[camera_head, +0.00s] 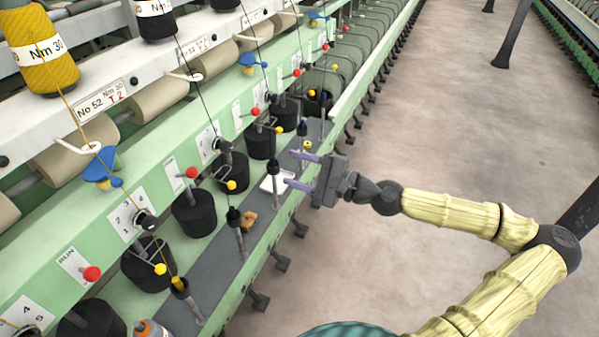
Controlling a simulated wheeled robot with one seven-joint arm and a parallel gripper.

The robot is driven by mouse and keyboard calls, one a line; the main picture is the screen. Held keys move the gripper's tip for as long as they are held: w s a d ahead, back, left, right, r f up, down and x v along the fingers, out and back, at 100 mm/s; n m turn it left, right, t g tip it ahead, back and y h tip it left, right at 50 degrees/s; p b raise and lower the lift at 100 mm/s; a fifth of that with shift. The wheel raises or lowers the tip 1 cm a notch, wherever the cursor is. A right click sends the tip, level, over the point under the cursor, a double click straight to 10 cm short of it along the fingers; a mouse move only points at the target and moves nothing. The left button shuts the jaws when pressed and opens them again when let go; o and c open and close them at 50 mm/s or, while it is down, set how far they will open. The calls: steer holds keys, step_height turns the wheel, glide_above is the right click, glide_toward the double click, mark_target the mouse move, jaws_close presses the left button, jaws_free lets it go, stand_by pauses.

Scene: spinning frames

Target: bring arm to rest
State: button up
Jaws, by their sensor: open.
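My gripper (297,170) is at the middle of the view, at the end of my pale yellow arm. Its two purple fingers point left, towards the spinning frame, and are spread apart. Nothing is between them. The fingers are over the front edge of the machine's grey shelf (214,254), close to a spindle with a black top (273,168). A small white tray (277,181) on the shelf shows behind the fingers. I cannot tell whether a finger touches anything.
The green spinning frame (150,200) runs along the left with black cylinders, red and yellow knobs, and yarn bobbins (40,45). A brown item (249,219) and an orange-and-white bottle (150,329) are on the shelf. The aisle floor (430,120) is clear. Dark posts (512,35) stand farther back.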

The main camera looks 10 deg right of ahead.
steer(key=shift+s+r, duration=0.1)
steer(key=shift+s, duration=0.1)
steer(key=shift+w+d, duration=0.1)
steer(key=s+a+f+n+g+h, duration=0.2)
steer(key=s+a+f+n+g, duration=0.2)
steer(key=a+f+g, duration=0.5)
steer(key=s+d+f+n+g+h, duration=0.25)
steer(key=s+f+n+h, duration=0.4)
steer(key=s+f, duration=0.35)
steer(key=s+d+r+n+t+h, duration=0.1)
steer(key=d+r+n+t+h, duration=0.2)
steer(key=d+r+h, duration=0.2)
steer(key=d+r, duration=0.3)
steer(key=r, duration=0.4)
steer(key=shift+d+h, duration=0.35)
